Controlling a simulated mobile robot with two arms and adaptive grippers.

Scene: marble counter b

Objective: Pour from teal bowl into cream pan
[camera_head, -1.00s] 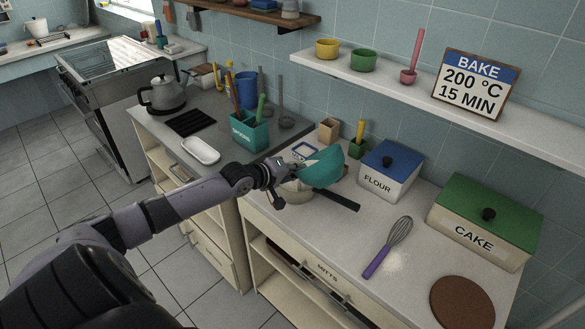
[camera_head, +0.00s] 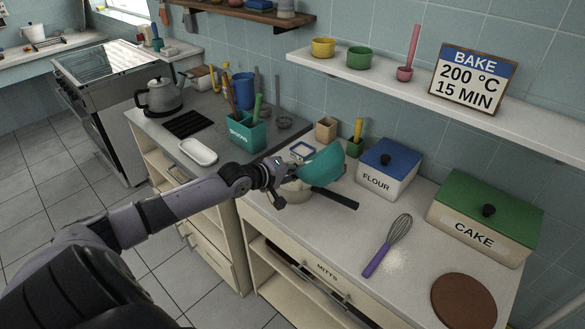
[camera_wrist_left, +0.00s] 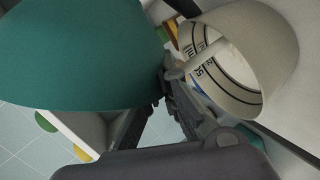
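The teal bowl (camera_head: 322,166) is held tilted above the cream pan (camera_head: 299,196) by my left gripper (camera_head: 287,168). The bowl also fills the upper left of the left wrist view (camera_wrist_left: 80,50). The cream pan stands on the counter with its dark handle pointing right. In the left wrist view the pan (camera_wrist_left: 275,62) shows dark ring markings inside and a pale stream or streak at its mouth. My left gripper's fingers (camera_wrist_left: 165,85) are closed at the bowl's rim. The bowl's inside is hidden in both views. My right gripper is not in view.
A flour box (camera_head: 388,172) and a cake box (camera_head: 486,218) stand to the right. A whisk (camera_head: 388,246) and a brown round board (camera_head: 462,301) lie on the front counter. A teal utensil holder (camera_head: 247,133) stands behind left. A shelf (camera_head: 420,88) runs above.

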